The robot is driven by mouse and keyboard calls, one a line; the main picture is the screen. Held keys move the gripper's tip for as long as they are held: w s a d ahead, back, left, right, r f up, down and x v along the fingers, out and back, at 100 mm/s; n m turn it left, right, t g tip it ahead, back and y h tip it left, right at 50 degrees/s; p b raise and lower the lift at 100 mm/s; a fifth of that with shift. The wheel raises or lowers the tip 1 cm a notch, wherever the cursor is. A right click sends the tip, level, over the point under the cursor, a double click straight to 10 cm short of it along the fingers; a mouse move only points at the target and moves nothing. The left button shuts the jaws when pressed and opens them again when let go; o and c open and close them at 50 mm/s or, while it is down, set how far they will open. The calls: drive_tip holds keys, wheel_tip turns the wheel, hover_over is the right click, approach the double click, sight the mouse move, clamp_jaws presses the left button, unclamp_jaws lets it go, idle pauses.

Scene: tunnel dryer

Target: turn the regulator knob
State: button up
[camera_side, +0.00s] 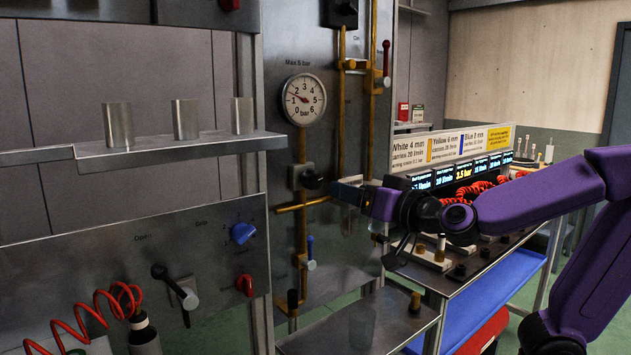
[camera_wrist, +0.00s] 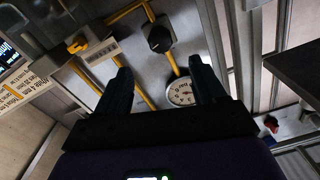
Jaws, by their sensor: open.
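The gauge needle points to the left, near the low numbers. My purple gripper (camera_side: 338,191) is close to the knob, on its right, with its fingers toward it. My gripper (camera_wrist: 158,66) is open with nothing between the fingers.
Yellow pipes (camera_side: 342,100) run up the panel, with a blue-handled valve (camera_side: 310,250) below and a red-handled one (camera_side: 386,62) above. A steel shelf (camera_side: 200,145) with metal cylinders juts out at left. A bench with displays (camera_side: 465,178) stands behind my arm.

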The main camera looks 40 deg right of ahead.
sight(317, 181)
drive_tip(key=w, duration=1.1)
drive_tip(key=shift+w+a, duration=0.1)
drive_tip(key=shift+w, duration=0.3)
drive_tip(key=c, duration=1)
